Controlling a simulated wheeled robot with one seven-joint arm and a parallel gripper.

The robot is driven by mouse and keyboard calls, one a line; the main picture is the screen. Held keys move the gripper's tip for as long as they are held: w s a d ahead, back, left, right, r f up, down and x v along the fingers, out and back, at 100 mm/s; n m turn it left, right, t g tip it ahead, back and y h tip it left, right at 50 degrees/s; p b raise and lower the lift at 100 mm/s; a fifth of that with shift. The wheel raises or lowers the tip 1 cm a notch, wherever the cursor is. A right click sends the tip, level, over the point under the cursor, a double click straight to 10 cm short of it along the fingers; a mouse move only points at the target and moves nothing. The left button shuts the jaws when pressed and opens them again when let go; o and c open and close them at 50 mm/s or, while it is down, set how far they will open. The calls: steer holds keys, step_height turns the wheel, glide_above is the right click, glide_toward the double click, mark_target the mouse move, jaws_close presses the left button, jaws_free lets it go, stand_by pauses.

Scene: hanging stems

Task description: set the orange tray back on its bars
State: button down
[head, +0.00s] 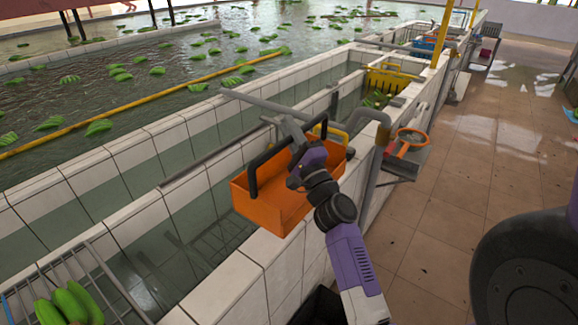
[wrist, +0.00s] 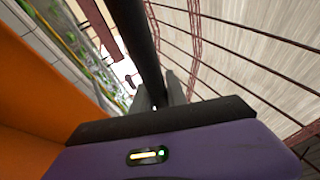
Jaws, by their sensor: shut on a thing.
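The orange tray (head: 278,213) is an open box with a black bar handle (head: 268,157). It hangs at the trough's near wall, partly over the water and partly over the tiled edge. My gripper (head: 291,132) is shut on the handle from above. In the wrist view, the fingers (wrist: 160,92) close around the black handle (wrist: 138,40), and the orange tray wall (wrist: 35,95) fills the left side. Grey metal bars (head: 215,157) cross the trough behind the tray. I cannot tell whether the tray touches the wall or any bar.
A wire rack with green bananas (head: 70,303) stands at the lower left. A yellow crate (head: 388,84) sits farther along the trough. A grey pipe (head: 372,175) and an orange round-rimmed item on a side shelf (head: 405,163) stand just right of the tray. The tiled floor (head: 440,240) is mostly open.

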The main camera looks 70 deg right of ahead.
mark_target(306, 195)
step_height(306, 195, down, 10)
steer(key=shift+r+b, duration=0.1)
steer(key=shift+b, duration=1.05)
steer(key=shift+f, duration=0.2)
steer(key=c, duration=1.3)
jaws_free()
steer(key=shift+c, duration=0.2)
steer(key=shift+r, duration=0.25)
steer(key=b+v, duration=0.1)
steer(key=v, duration=0.2)
steer(key=b+v, duration=0.1)
steer(key=v, duration=0.3)
steer(key=b+v, duration=0.2)
steer(key=v, duration=0.2)
steer(key=shift+w+d+f, duration=0.1)
steer(key=shift+f, duration=0.15)
steer(key=shift+s+a+f, duration=0.15)
steer(key=shift+s+a, duration=0.25)
steer(key=shift+s, duration=0.1)
